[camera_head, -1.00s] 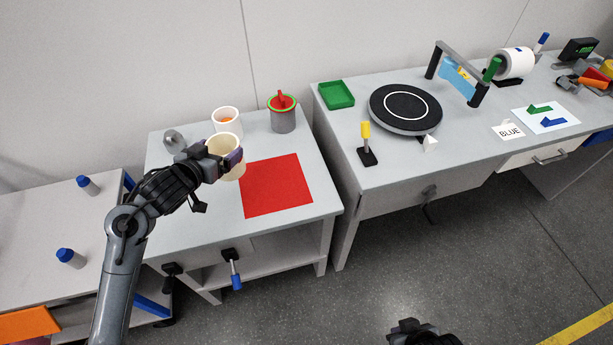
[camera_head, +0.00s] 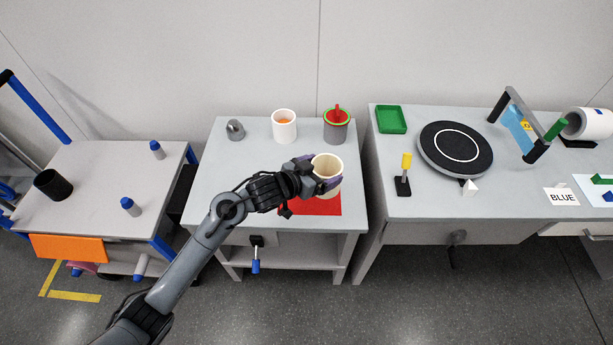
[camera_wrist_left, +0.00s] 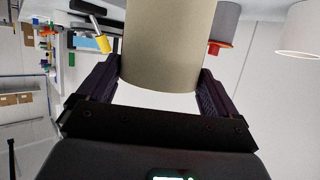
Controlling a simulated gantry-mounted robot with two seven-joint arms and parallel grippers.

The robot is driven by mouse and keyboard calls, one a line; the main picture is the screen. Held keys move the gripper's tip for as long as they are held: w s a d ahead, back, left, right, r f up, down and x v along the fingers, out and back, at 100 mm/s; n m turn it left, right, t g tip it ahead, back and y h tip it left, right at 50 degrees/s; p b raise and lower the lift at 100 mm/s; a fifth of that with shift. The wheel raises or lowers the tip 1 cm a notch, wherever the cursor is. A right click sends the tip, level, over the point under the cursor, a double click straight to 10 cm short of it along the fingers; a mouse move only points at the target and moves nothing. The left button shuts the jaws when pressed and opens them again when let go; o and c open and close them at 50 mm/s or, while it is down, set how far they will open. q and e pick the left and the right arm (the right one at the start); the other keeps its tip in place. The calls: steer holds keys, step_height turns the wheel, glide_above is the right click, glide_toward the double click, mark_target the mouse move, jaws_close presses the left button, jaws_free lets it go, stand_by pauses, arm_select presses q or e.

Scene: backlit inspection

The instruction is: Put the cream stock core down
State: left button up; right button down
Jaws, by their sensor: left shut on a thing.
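The cream stock core (camera_head: 331,164) is a hollow, open-topped cylinder. My left gripper (camera_head: 319,180) is shut on it, with one dark finger on each side. In the head view the core overlaps the back of the red sheet (camera_head: 318,207) on the left table; its bottom is partly hidden by the gripper, so I cannot tell whether it touches the sheet. In the left wrist view the core (camera_wrist_left: 167,42) fills the space between the fingers of the left gripper (camera_wrist_left: 157,80). My right gripper is not in view.
Behind the core stand a white cup with orange inside (camera_head: 284,126) and a grey pot with a red-green top (camera_head: 337,126). A grey ring-like part (camera_head: 235,129) lies at back left. The left part of the table top is bare. The right bench holds a black turntable (camera_head: 455,149).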

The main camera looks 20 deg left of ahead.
arm_select(q)
steer(key=w+a+f+b, duration=0.1)
steer(key=a+f, duration=0.1)
steer(key=w+a+f+b, duration=0.1)
steer(key=a+f, duration=0.1)
steer(key=f, duration=0.1)
steer(key=w+a+f+b, duration=0.1)
steer(key=f, duration=0.2)
steer(key=shift+w+a, duration=0.15)
steer(key=shift+a, duration=0.25)
steer(key=shift+f, duration=0.1)
steer(key=o, duration=0.8)
